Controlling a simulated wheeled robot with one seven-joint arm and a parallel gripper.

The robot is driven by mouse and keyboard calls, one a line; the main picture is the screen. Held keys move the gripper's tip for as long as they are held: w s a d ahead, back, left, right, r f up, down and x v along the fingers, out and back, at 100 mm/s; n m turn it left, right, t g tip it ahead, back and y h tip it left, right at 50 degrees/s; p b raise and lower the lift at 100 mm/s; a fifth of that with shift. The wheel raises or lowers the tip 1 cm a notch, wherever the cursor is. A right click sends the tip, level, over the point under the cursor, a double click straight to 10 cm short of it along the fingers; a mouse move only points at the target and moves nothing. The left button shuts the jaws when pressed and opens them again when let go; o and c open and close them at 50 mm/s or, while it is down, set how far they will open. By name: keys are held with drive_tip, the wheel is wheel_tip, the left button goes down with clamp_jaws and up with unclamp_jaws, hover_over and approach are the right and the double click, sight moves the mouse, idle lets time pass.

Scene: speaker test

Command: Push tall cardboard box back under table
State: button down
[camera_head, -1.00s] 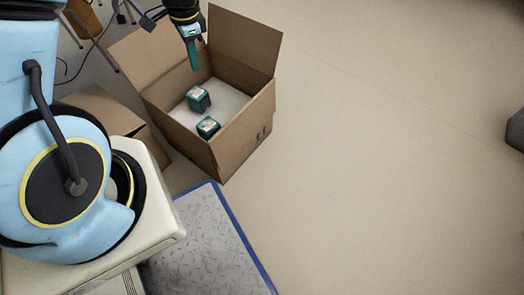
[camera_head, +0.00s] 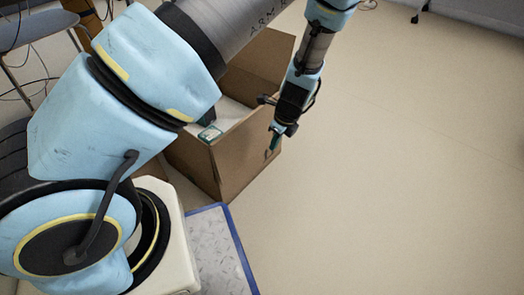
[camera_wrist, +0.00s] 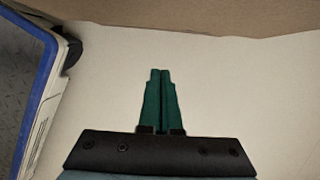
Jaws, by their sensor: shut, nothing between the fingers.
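An open-topped cardboard box (camera_head: 238,166) stands upright on the floor, partly hidden by my arm. A green and white item (camera_head: 210,133) shows inside it. I cannot tell whether this is the tall box the task names. My gripper (camera_head: 273,142) is low at the box's right face in the head view; contact cannot be told there. In the wrist view, the green fingers of my gripper (camera_wrist: 161,72) are shut together and empty. Cardboard (camera_wrist: 190,14) spans the top of that view, apart from the fingertips in the picture. No table is clearly visible.
A blue-edged grey platform (camera_head: 219,255) lies near the box's front; its blue edge (camera_wrist: 38,90) also shows at left in the wrist view. Chair legs and cables (camera_head: 42,85) are at upper left. The floor (camera_head: 400,170) on the right is wide and clear.

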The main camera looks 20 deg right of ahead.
drive_tip(key=w+a+f+b, duration=0.2)
drive_tip(key=w+f+b, duration=0.1)
drive_tip(key=w+f, duration=0.1)
drive_tip(key=shift+w+a+f+b, duration=0.3)
drive_tip(key=shift+w+a+f, duration=0.1)
drive_tip(key=shift+f, duration=0.35)
drive_tip(key=w+a+p, duration=0.1)
drive_tip(key=w+a, duration=0.4)
drive_tip(key=w, duration=0.4)
drive_tip(key=w+a+p, duration=0.2)
drive_tip(key=w+a, duration=0.3)
drive_tip(key=w, duration=0.4)
drive_tip(key=w+a+p, duration=0.2)
drive_tip(key=w+a, duration=0.3)
drive_tip(key=w, duration=0.4)
